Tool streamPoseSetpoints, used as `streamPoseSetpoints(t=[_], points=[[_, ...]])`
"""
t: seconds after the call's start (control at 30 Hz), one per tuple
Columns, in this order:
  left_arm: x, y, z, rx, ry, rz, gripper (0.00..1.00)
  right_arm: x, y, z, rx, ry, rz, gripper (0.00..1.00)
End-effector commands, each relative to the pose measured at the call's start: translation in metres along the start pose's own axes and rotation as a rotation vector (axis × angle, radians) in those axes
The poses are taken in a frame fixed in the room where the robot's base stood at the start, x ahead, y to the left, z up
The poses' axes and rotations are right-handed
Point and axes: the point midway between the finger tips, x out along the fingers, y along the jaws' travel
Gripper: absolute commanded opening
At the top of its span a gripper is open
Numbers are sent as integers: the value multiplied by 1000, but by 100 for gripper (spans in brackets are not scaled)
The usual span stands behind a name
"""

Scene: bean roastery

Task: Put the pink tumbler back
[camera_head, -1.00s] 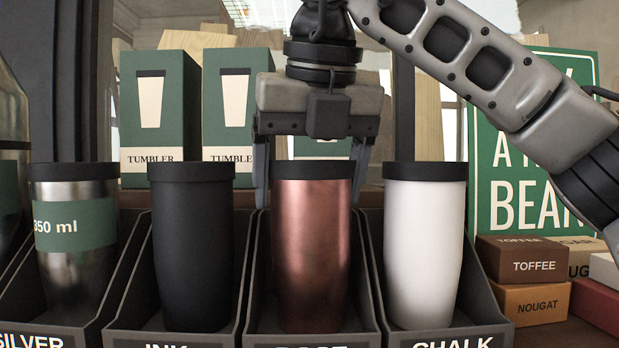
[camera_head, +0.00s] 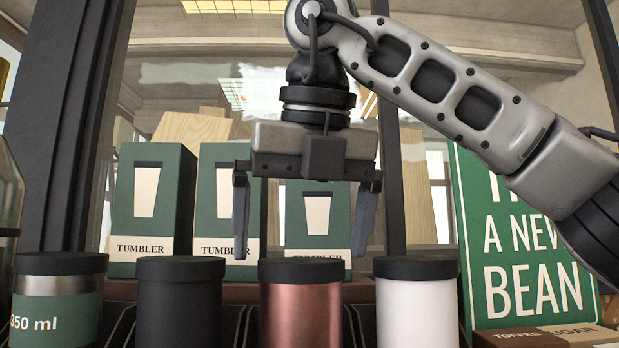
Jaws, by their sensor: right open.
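The pink tumbler (camera_head: 301,312), metallic rose with a black lid, stands upright in its slot of the rack, between the black tumbler (camera_head: 180,308) and the white tumbler (camera_head: 417,308). Its lower part is cut off by the bottom of the picture. My right gripper (camera_head: 303,235) is open and empty above the pink tumbler, its fingers pointing down and spread to either side, apart from the lid. My left gripper is not in view.
A silver tumbler with a green band (camera_head: 57,305) stands at the left. Green tumbler boxes (camera_head: 150,205) stand behind the row. A green sign (camera_head: 520,250) and a toffee box (camera_head: 515,338) are at the right.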

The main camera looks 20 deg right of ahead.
Motion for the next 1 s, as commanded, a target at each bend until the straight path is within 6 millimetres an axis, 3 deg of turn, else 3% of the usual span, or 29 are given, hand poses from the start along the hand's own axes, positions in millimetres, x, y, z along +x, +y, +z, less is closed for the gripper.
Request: streamPoseSetpoints(t=[0.03, 0.17, 0.4, 1.0], points=[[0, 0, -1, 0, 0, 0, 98, -15, 0, 0, 4, -9, 0, 100], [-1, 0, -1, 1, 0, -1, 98, -41, 0, 0, 3, -7, 0, 100], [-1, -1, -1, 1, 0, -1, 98, -64, 0, 0, 0, -1, -2, 100], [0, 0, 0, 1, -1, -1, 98, -68, 0, 0, -1, 1, 1, 100]])
